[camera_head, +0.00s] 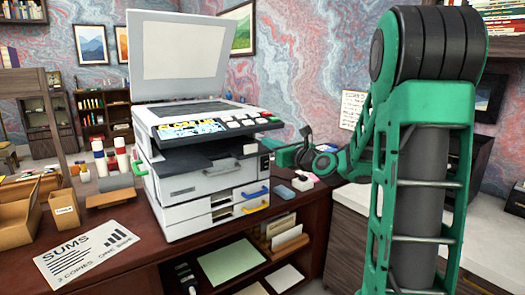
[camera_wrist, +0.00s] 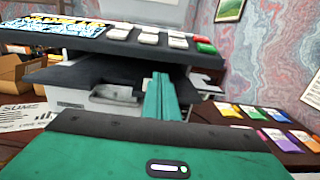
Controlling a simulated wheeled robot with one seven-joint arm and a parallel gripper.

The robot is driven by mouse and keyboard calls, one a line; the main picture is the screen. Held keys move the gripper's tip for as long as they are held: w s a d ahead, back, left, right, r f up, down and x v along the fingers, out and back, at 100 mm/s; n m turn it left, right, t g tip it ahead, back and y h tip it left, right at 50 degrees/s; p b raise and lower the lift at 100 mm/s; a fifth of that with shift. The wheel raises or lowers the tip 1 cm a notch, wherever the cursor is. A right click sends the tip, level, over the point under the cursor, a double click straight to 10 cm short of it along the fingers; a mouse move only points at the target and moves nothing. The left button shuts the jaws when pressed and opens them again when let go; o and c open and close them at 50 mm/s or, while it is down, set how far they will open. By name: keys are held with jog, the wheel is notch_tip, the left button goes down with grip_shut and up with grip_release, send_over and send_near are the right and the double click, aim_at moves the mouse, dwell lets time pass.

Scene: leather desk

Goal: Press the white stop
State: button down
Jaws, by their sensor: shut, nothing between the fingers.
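The copier (camera_head: 205,170) stands on the desk with its lid raised. Its control panel (camera_head: 200,118) carries a lit display and a row of pale keys, with red and green ones at the right end. In the wrist view, white keys (camera_wrist: 148,38) line the front of the panel, and a green key (camera_wrist: 206,48) and a red one are at its right. I cannot read which white key is the stop. My gripper (camera_wrist: 160,85) is shut and empty, its tips in front of the copier and below the panel's front edge. In the head view, it is right of the panel, partly hidden by my arm.
A sheet marked SUMS (camera_head: 90,250) lies on the desk left of the copier, near small brown boxes (camera_head: 63,210) and bottles. Coloured cards (camera_wrist: 270,125) lie on the desk at the right in the wrist view. A notice hangs on the wall (camera_head: 352,108).

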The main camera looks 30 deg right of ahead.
jog(key=s+r, duration=0.4)
jog(key=shift+s+d, duration=0.15)
jog(key=shift+r, duration=0.1)
dwell(0.4)
jog(key=s+a+f+n+g, duration=0.4)
jog(key=s+f+n+g, duration=0.75)
jog(key=f+n, duration=0.55)
jog(key=s+f+n+g, duration=0.1)
jog(key=s+n, duration=0.3)
jog(key=s, duration=0.4)
jog(key=s+f+n+g, duration=0.2)
jog(key=s+n+g, duration=0.1)
jog(key=s, duration=0.6)
jog(key=s+f+n+g+h, duration=0.1)
jog(key=s+f+n+g, duration=0.1)
jog(key=s, duration=0.6)
jog(key=n+g, duration=0.1)
jog(key=n, duration=0.1)
jog(key=shift+s+a+f+n, duration=0.25)
jog(key=shift+s+a+n, duration=0.05)
jog(key=shift+a+n, duration=0.1)
